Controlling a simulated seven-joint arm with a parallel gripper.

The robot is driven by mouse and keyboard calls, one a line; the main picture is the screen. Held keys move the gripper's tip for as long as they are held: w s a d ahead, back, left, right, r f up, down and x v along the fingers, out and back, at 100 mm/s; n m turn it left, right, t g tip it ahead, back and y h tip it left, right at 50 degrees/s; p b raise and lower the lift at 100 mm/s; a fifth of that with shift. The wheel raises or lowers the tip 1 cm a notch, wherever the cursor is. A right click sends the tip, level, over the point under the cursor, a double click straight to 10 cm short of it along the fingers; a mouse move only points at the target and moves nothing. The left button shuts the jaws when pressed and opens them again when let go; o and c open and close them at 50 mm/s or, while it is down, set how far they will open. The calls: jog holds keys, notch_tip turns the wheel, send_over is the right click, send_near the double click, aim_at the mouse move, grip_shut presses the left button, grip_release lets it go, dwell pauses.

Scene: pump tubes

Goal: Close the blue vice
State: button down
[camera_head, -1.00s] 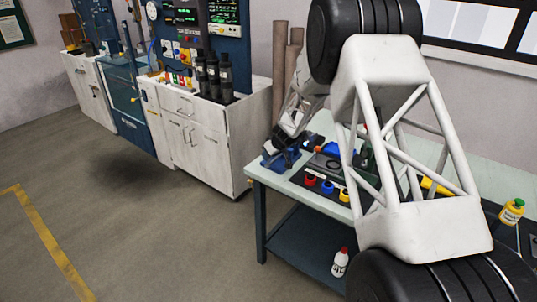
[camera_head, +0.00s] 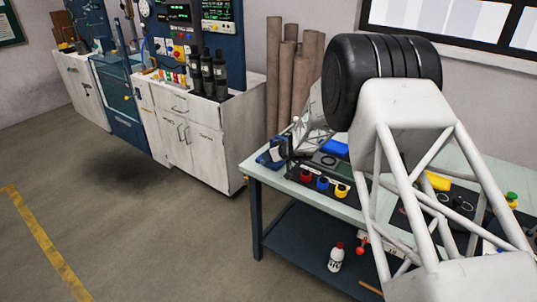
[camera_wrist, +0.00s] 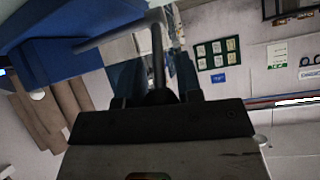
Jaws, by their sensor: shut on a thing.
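The blue vice (camera_head: 271,155) sits at the left corner of the table in the head view. A large blue surface, probably part of the vice, fills the upper left of the wrist view (camera_wrist: 50,45). My gripper (camera_wrist: 156,75) shows in the wrist view with a grey metal vice handle (camera_wrist: 157,45) between its fingers. It is shut on this handle. The handle's bar crosses toward the blue part. In the head view my arm hides most of the gripper, close beside the vice. I cannot tell how wide the vice jaws stand.
A yellow object (camera_head: 437,181) lies farther right. A white bottle (camera_head: 336,257) stands on the lower shelf. A white cabinet (camera_head: 210,140) is left of the table.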

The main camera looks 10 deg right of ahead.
jog(key=shift+s+d+f+t+y, duration=0.4)
jog(key=shift+f+t+y, duration=0.1)
jog(key=shift+t+y, duration=0.35)
jog(key=c, duration=0.9)
grip_release()
jog(key=shift+s+r, duration=0.1)
jog(key=v, duration=0.7)
jog(key=shift+s+d, duration=0.2)
